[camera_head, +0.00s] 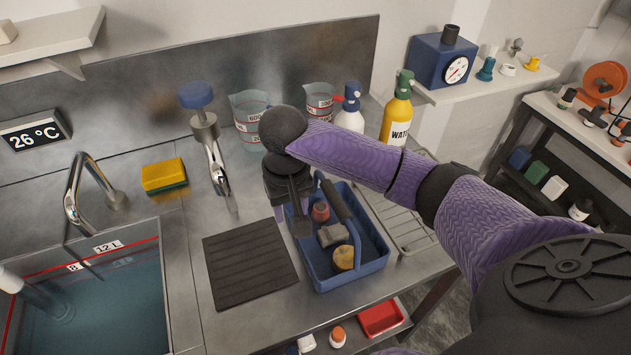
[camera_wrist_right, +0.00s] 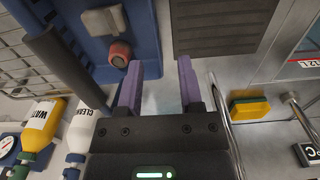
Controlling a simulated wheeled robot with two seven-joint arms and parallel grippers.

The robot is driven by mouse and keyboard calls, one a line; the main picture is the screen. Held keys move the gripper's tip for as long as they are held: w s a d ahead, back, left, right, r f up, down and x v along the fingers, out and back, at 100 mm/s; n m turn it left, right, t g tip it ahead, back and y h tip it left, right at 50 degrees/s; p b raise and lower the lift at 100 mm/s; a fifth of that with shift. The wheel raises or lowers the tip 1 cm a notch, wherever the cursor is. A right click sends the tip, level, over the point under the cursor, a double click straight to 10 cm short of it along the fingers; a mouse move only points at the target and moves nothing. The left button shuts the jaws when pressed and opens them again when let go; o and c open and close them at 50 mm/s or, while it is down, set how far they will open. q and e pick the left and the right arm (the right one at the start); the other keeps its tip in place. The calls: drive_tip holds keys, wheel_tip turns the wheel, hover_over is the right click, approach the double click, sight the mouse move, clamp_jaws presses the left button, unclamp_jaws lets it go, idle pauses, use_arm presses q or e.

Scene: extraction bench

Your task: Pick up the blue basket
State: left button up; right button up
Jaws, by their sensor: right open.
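The blue basket (camera_head: 374,266) stands upright on the steel counter, right of a dark ribbed mat. Its handle (camera_head: 334,199) has a dark grip. It holds a red-capped item (camera_head: 320,211), a grey block (camera_head: 332,234) and a yellow item (camera_head: 343,257). My right gripper (camera_head: 297,212) is open at the basket's left side, partly covering it. In the right wrist view, the basket (camera_wrist_right: 90,45) is at the upper left. Its side edge appears between the open, empty fingers (camera_wrist_right: 158,85); contact cannot be told. My left gripper is not in view.
The dark mat (camera_head: 248,263) lies left of the basket, a drying rack (camera_head: 398,216) right. A water-filled sink (camera_head: 100,300), sponge (camera_head: 164,176) and tap (camera_head: 212,150) are farther left. Measuring jugs (camera_head: 249,112) and a yellow bottle (camera_head: 396,118) stand behind.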

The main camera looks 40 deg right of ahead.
sight(299, 241)
drive_tip(key=f, duration=0.2)
drive_tip(key=s+f+b, duration=0.1)
drive_tip(key=f, duration=0.2)
drive_tip(key=shift+d, duration=0.1)
wheel_tip(299, 241, down, 4)
drive_tip(key=shift+s+d+f+b, duration=0.15)
drive_tip(key=shift+b, duration=0.9)
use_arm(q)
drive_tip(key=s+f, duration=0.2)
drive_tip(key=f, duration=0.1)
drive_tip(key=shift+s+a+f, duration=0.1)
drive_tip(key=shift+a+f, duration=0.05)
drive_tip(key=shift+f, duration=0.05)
use_arm(e)
drive_tip(key=shift+c, duration=0.3)
clamp_jaws()
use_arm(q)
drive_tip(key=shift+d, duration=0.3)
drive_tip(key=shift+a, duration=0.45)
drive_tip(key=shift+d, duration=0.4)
